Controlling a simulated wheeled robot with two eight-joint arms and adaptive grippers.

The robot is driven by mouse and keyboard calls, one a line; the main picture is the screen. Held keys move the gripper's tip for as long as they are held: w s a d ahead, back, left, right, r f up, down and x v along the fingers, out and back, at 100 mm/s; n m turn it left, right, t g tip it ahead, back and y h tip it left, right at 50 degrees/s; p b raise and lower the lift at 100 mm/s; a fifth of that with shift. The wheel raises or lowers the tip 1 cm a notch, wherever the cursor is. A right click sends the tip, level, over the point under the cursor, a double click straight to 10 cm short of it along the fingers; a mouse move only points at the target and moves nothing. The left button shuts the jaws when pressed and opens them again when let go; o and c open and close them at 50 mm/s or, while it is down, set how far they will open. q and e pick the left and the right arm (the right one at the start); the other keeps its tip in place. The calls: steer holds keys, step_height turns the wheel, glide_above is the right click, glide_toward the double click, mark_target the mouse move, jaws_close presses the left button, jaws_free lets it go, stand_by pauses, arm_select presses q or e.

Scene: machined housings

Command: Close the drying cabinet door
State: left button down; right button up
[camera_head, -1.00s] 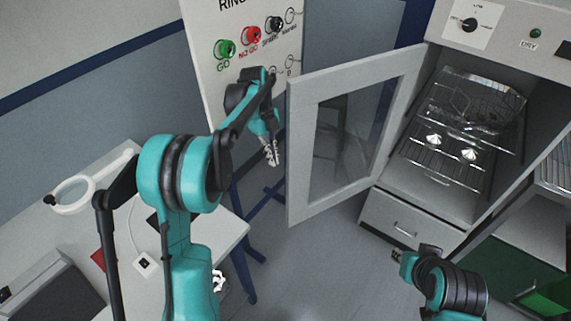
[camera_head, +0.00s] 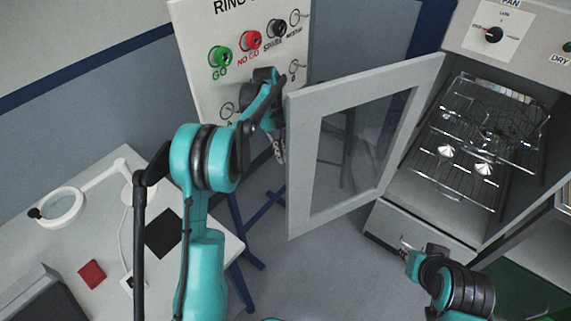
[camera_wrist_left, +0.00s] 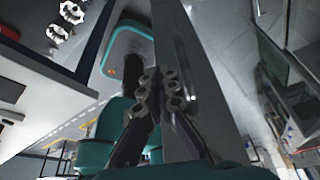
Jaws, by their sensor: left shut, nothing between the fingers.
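The drying cabinet (camera_head: 435,205) stands at the right with its door (camera_head: 297,190) swung wide open. The door is a pale grey frame around a glass pane, hinged on the cabinet's left side. My left gripper (camera_head: 279,150) is shut and empty beside the door's free left edge; the door partly hides it. In the left wrist view, its fingers (camera_wrist_left: 160,92) are together next to a long grey panel that looks like the door (camera_wrist_left: 195,70). I cannot tell whether they touch. My right gripper (camera_head: 406,247) is low in front of the cabinet's drawer, too small to judge.
Wire racks (camera_head: 455,175) with shiny metal parts fill the cabinet. A sign board (camera_head: 200,50) with green, red and black knobs stands behind my left arm. A white table (camera_head: 115,215) with a ring magnifier (camera_head: 62,207) is at the left. Floor below the door is clear.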

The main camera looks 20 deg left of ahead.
arm_select(q)
steer(key=b+x, duration=0.3)
steer(key=x, duration=0.6)
steer(key=shift+s, duration=0.2)
steer(key=shift+s+d, duration=0.15)
